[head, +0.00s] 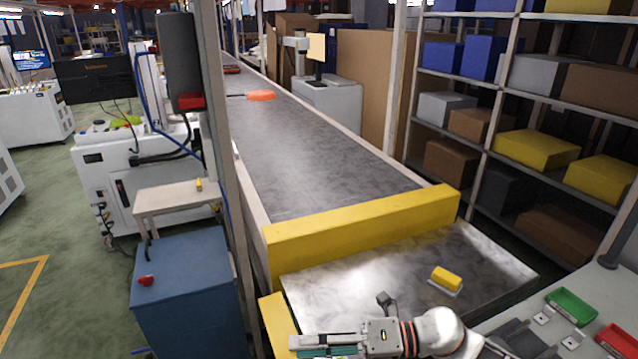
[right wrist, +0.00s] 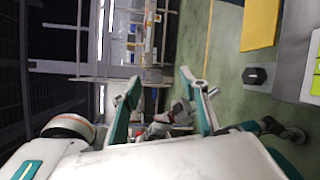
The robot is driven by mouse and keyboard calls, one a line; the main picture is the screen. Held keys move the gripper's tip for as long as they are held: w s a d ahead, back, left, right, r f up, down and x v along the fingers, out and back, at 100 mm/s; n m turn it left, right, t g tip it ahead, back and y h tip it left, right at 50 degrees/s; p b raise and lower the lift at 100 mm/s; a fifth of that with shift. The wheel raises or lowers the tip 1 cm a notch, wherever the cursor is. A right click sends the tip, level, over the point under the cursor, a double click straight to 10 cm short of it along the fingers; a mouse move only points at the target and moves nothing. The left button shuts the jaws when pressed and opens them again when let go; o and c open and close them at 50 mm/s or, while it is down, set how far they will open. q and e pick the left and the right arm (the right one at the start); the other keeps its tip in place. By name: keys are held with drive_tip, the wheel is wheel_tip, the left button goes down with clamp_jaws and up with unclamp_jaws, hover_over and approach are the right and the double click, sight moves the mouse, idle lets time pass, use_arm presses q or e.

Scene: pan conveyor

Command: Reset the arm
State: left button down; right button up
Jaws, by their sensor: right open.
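My right arm (head: 430,332) reaches in from the bottom right of the head view, in front of the metal table. Its right gripper (head: 305,347) points left, low at the near edge of the picture. In the right wrist view the two teal fingers of this gripper (right wrist: 160,88) stand well apart, with nothing held between them. The floor and blurred white and grey parts show beyond them. My left gripper is not clearly seen in either view.
A conveyor (head: 310,150) carries an orange item (head: 261,95) far back and ends at a yellow bar (head: 365,228). A yellow block (head: 446,278) lies on the metal table (head: 345,283). Green (head: 571,306) and red (head: 615,338) trays stand at right. A blue cabinet (head: 185,290) stands left.

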drive_tip(key=w+d+f+m+t+h, duration=0.25)
drive_tip(key=d+m+t, duration=0.25)
drive_tip(key=m+t, duration=0.5)
drive_tip(key=w+d+f+m+t+h, duration=0.1)
drive_tip(key=d+f+m+t+h, duration=0.3)
drive_tip(key=m, duration=1.1)
drive_tip(key=s+d+f+m+g+h, duration=0.3)
drive_tip(key=s+d+f+m+h, duration=0.4)
drive_tip(key=s+d+f+m, duration=0.3)
drive_tip(key=s+d+f, duration=0.3)
drive_tip(key=s+f, duration=0.1)
drive_tip(key=f, duration=0.2)
drive_tip(key=shift+s+f+m, duration=0.25)
drive_tip(key=shift+f+m, duration=0.05)
drive_tip(key=shift+f, duration=0.1)
